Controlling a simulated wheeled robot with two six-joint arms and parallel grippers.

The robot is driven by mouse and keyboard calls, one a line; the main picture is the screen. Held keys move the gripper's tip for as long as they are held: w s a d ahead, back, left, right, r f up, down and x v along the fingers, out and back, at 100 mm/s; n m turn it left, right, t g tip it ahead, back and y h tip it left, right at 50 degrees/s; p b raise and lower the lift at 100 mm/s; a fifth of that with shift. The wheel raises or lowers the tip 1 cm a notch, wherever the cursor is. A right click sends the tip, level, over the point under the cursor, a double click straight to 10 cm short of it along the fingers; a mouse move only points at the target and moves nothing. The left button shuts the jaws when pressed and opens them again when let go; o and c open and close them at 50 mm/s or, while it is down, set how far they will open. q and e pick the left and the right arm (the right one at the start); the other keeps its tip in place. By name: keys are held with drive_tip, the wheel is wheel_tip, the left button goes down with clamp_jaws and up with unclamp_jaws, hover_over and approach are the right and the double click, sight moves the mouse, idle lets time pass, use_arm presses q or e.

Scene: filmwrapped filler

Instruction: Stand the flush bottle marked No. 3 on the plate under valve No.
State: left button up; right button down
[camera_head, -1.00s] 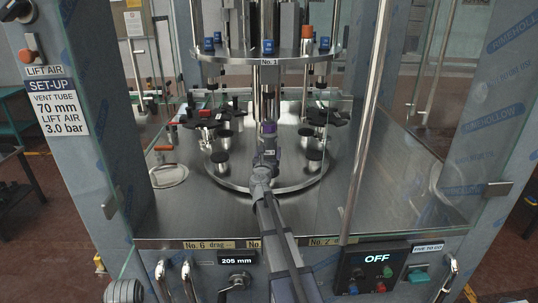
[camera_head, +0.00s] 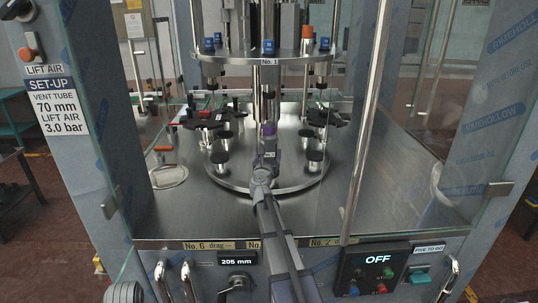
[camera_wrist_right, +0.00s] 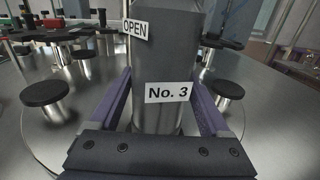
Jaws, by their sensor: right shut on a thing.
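My right gripper (camera_wrist_right: 163,105) has its purple fingers shut on the flush bottle (camera_wrist_right: 167,55), a dark grey upright body with a white "No. 3" label. A shiny metal cylinder shows below the label; I cannot tell whether it belongs to the bottle or the stand. In the head view the right gripper (camera_head: 267,138) is over the front of the round carousel, below the valve ring marked "No. 1" (camera_head: 268,62). Whether the bottle touches a plate cannot be told. My left gripper is not in view.
Black-topped posts (camera_head: 315,158) stand on both sides of the gripper, also near it in the wrist view (camera_wrist_right: 45,92). Glass panels and a steel bar (camera_head: 365,120) frame the opening. The steel deck (camera_head: 380,185) at right is clear.

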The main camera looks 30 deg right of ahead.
drive_tip(key=shift+s, duration=0.1)
idle(0.3)
drive_tip(key=shift+c, duration=1.4)
unclamp_jaws()
drive_tip(key=shift+o, duration=1.4)
drive_tip(key=shift+f, duration=0.15)
drive_tip(key=v, duration=0.8)
